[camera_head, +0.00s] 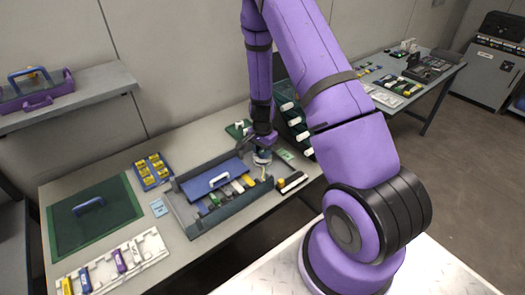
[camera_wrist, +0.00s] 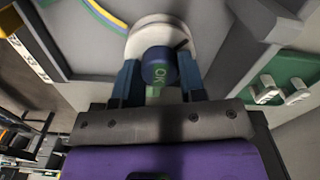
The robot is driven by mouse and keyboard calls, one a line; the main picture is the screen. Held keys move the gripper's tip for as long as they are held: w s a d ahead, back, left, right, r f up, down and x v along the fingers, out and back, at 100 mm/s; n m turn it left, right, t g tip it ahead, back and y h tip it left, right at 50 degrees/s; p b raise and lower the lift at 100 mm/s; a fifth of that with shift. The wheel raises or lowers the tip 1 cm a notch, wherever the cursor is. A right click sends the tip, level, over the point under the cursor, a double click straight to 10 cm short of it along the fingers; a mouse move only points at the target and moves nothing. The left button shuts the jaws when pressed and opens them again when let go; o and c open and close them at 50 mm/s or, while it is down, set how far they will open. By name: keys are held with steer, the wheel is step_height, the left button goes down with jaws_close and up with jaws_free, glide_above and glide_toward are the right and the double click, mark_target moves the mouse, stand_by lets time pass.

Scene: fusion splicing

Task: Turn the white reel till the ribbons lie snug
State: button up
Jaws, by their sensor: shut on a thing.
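The white reel (camera_wrist: 150,24) is at the top middle of the wrist view, a pale round disc with a dark blue knob (camera_wrist: 158,62) on its near side. Curved yellow, green and blue ribbons (camera_wrist: 104,14) run towards the reel from the upper left.
The grey tray (camera_head: 205,230) holds a blue lid with a white handle (camera_head: 219,180) and several coloured blocks. A dark rack with white rolls (camera_head: 296,122) stands close right of my gripper. A green mat (camera_head: 95,215) lies at left.

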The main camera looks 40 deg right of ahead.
mark_target(262, 152)
steer(key=shift+m, duration=0.4)
steer(key=o, duration=0.9)
step_height(262, 152, up, 11)
steer(key=shift+f, duration=0.1)
stand_by(0.7)
